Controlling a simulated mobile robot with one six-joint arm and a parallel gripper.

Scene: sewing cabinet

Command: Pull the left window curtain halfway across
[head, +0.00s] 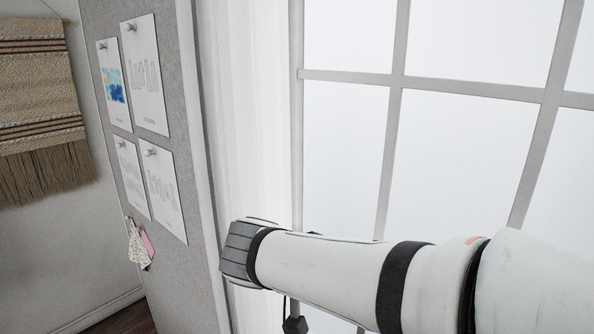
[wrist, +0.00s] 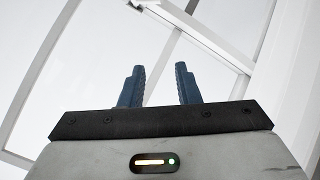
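The left window curtain (head: 243,110) is a sheer white cloth hanging in upright folds at the window's left side in the head view. My arm crosses in front of its lower part and the window. My gripper (wrist: 160,85) shows in the wrist view as two blue fingers standing apart, with nothing held between them. Window panes and pale frame bars lie behind the fingers. I cannot make out the curtain for sure in the wrist view, nor the fingers in the head view.
The window (head: 450,60) has a grey grid frame and bright panes. A grey pinboard (head: 185,110) with several pinned sheets stands close to the curtain's left. A woven wall hanging (head: 40,100) is at the far left. A white bar (wrist: 195,35) crosses the wrist view.

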